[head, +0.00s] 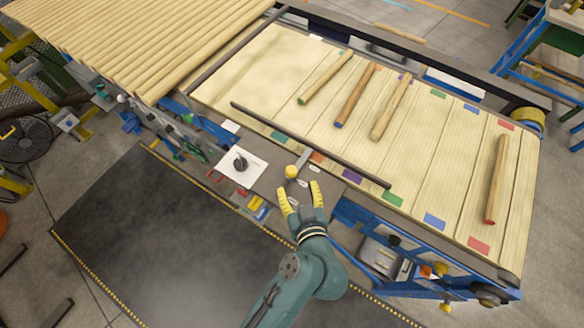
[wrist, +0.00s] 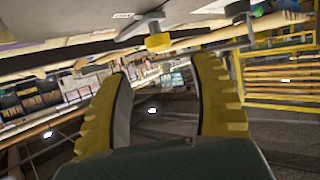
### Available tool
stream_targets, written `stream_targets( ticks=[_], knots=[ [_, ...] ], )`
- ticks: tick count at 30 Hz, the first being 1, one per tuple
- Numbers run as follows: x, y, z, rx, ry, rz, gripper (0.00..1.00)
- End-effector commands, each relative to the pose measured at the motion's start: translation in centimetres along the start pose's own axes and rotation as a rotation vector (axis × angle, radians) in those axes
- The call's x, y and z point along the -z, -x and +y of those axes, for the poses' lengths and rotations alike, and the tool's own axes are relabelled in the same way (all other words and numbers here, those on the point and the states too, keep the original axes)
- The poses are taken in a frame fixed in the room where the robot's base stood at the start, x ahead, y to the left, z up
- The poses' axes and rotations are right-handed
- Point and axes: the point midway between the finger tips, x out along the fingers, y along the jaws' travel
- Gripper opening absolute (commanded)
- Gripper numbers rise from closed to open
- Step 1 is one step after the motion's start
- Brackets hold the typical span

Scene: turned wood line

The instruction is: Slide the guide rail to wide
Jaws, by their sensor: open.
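The guide rail (head: 340,160) is a long dark bar lying slantwise over the near part of the wooden bed. A grey metal arm (head: 304,158) joins it to a yellow knob (head: 291,172) at the bed's near edge. Small white labels (head: 303,183) sit by the knob; I cannot read them. My gripper (head: 299,189) is open and empty, its yellow fingers pointing at the knob from the near side, just short of it. In the wrist view the knob (wrist: 158,42) shows beyond and above the gap between my fingers (wrist: 162,68), not between them.
Turned wooden pieces (head: 356,97) lie on the bed beyond the rail, with coloured patches along the plank edges. A white panel with a black dial (head: 240,163) is left of the knob. Stacked dowels (head: 150,40) fill the upper left. A dark mat (head: 150,240) covers the near floor.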

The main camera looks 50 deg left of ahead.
Motion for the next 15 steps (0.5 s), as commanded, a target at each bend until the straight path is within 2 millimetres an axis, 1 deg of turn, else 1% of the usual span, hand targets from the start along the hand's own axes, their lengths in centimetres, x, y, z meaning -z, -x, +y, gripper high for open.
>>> stream_targets(
  ticks=[1, 3, 6, 9, 12, 15],
  knots=[
    [0.1, -1.3, -0.1, 0.005, 0.001, 0.0, 0.62],
    [0.2, -3.0, -0.1, 0.005, 0.002, 0.0, 0.62],
    [0.1, -5.2, -0.1, 0.004, 0.001, 0.0, 0.62],
    [0.1, -6.9, 0.0, 0.001, 0.001, 0.0, 0.62],
    [0.1, -8.0, 0.0, 0.001, 0.001, 0.0, 0.62],
    [0.0, -8.4, 0.0, -0.001, 0.0, 0.0, 0.62]
  ],
)
